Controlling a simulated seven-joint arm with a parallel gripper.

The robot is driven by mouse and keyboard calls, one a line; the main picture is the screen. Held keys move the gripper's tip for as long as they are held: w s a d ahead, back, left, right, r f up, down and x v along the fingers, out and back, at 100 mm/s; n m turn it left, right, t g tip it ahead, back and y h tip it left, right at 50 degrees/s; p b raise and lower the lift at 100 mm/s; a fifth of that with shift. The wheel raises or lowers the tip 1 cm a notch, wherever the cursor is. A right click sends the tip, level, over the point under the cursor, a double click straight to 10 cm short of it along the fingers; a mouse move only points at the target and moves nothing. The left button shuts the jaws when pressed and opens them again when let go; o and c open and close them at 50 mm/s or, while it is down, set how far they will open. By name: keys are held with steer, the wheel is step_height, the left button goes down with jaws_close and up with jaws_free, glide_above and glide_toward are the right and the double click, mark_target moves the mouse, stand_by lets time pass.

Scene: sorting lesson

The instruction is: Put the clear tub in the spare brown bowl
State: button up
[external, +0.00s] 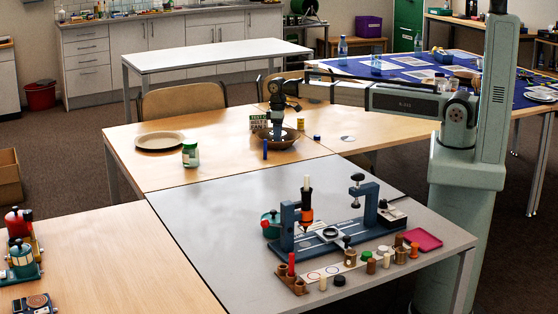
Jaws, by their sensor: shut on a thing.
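My gripper (277,134) points down into a brown bowl (289,140) on the wooden table at the centre. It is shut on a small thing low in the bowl. The thing is mostly hidden by the fingers and too small to make out, so I cannot tell if it is the clear tub. A wide, shallow pale dish with a dark rim (160,140) lies to the left, empty. A clear jar with a green lid (190,156) stands between them, apart from my gripper.
A small blue cylinder (265,149) stands just left of the bowl, with a green lettered sign (259,124) behind. A yellow tub (301,124) stands to the right. The grey table (190,215) in front holds a blue press (330,235); its left part is clear.

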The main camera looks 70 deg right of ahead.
steer(key=shift+f, duration=0.45)
steer(key=shift+f, duration=0.1)
steer(key=o, duration=1)
steer(key=shift+c, duration=0.2)
step_height(320, 180, up, 12)
